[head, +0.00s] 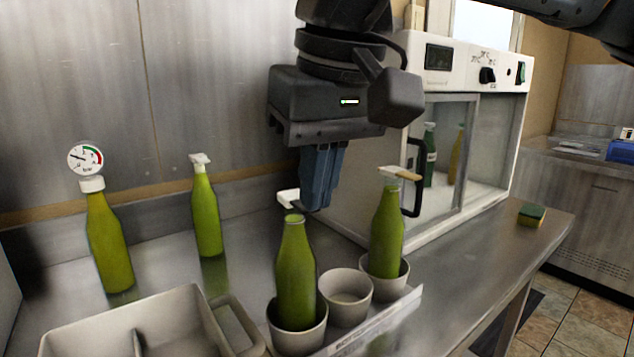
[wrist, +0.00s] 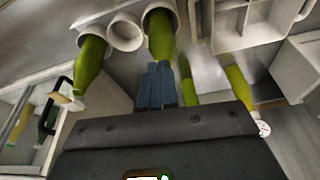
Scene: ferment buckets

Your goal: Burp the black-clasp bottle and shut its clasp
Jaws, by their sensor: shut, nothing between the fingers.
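A green bottle (head: 296,275) stands upright in the front cup of a rack. Its white stopper (head: 289,198) sits up and to the side of the mouth, which looks uncovered. My gripper (head: 316,207) is shut and empty, pointing down just behind and right of this bottle's neck. In the wrist view my gripper (wrist: 157,104) hides the bottle's upper part, and the bottle's body (wrist: 161,38) shows beyond the fingers. I cannot tell whether they touch. Another green bottle (head: 387,232), with a white top and tan clasp, stands in the far cup.
The rack's middle cup (head: 346,293) is empty. A gauge-topped bottle (head: 109,245) and a white-topped bottle (head: 206,215) stand at left. A divided tray (head: 75,334) lies in front. A glass-doored cabinet (head: 480,75) with bottles inside stands behind. A sponge (head: 531,214) lies at right.

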